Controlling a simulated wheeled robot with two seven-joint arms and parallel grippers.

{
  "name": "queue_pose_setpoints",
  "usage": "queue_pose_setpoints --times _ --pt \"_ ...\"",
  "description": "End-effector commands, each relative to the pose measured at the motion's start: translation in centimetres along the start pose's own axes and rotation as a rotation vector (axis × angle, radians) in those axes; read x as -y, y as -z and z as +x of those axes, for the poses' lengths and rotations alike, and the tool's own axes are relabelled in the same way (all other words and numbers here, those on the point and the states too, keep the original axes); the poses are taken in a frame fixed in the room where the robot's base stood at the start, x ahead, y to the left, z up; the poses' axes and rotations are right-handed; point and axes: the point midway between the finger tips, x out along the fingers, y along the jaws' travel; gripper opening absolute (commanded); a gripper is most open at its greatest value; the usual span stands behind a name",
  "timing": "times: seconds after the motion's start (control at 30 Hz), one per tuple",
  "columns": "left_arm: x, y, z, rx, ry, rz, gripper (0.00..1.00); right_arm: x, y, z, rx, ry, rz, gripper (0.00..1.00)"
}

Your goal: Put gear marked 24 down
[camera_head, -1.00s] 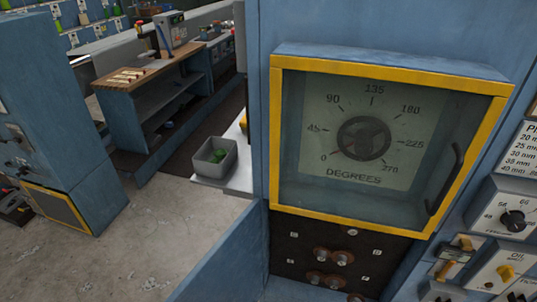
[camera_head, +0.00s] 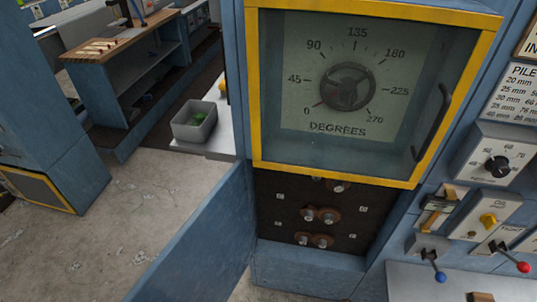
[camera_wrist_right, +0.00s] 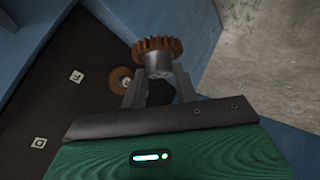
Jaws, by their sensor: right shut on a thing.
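In the right wrist view my right gripper (camera_wrist_right: 158,85) is shut on a brown toothed gear (camera_wrist_right: 158,45) with a grey metal hub. The fingers grip the hub, and no number on the gear can be read. Behind it, another brown gear (camera_wrist_right: 120,80) sits on a dark panel with small white letter plates. In the head view this dark panel (camera_head: 275,235) is in the machine below the dial window. Several brown gears on grey hubs, such as this pair (camera_head: 320,215), sit on it. Neither of my grippers shows in the head view.
A yellow-framed glass window (camera_head: 345,171) covers a degrees dial (camera_head: 347,87). An open blue door panel (camera_head: 200,235) stands left of the gear recess. Knobs and levers (camera_head: 440,277) are at right. A grey bin (camera_head: 195,121) is on a ledge. Floor at left is clear.

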Motion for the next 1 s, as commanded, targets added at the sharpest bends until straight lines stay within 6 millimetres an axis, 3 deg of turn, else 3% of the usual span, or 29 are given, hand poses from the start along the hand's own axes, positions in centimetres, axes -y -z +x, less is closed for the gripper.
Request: queue_pose_setpoints --times 0.6,0.8,1.0 --pt "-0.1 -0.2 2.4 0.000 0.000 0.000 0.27 10.0 -7.5 0.1 0.202 0.109 0.243 0.00" --pt "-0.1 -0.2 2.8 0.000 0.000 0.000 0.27 12.3 -9.0 -0.2 0.252 0.134 0.297 0.00" --pt "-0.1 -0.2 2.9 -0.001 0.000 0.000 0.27 13.1 -9.4 -0.3 0.272 0.144 0.320 0.00"
